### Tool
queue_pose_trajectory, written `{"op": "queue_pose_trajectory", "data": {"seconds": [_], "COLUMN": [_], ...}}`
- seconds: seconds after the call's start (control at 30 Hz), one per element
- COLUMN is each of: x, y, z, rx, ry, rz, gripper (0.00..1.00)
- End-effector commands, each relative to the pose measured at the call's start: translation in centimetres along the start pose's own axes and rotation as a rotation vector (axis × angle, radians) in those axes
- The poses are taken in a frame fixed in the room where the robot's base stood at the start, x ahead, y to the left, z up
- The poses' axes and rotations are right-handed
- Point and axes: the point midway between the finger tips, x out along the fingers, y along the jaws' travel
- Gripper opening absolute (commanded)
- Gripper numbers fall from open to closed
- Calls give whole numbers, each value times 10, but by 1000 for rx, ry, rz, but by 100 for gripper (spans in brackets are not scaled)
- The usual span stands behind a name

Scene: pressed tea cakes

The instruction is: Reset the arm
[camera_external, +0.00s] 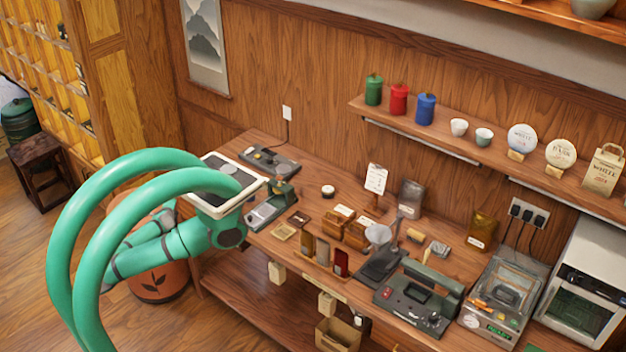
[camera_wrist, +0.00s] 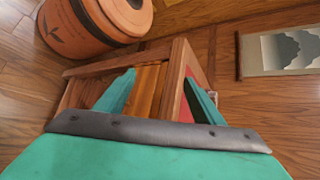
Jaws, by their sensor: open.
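My green arm (camera_external: 175,243) reaches in from the lower left of the external view and bends near the left end of the wooden workbench (camera_external: 300,187). The gripper fingers cannot be made out in that view. In the wrist view my gripper (camera_wrist: 160,76) shows two green fingers spread apart, with nothing between them. Beyond the fingers lies a wooden frame, seemingly the end of the bench. The gripper looks clear of the goods on the bench.
An orange jar with a leaf mark (camera_external: 160,287) stands on the floor behind my arm; it also shows in the wrist view (camera_wrist: 78,28). Several tools and boxes crowd the bench, including a dark green press (camera_external: 405,300). A wall shelf (camera_external: 440,135) holds canisters. Floor at lower left is open.

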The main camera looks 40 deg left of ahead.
Motion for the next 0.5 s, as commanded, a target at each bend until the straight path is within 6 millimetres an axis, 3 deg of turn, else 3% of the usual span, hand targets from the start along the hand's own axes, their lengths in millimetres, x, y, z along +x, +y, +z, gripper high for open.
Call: {"op": "queue_pose_trajectory", "data": {"seconds": [0.1,0.27,0.5], "x": [-24,-46,-110], "y": [37,83,134], "z": [12,-69,-193], "rx": [-213,-338,-615], "ry": [-14,143,376], "rz": [33,78,156], "gripper": [62,62,62]}}
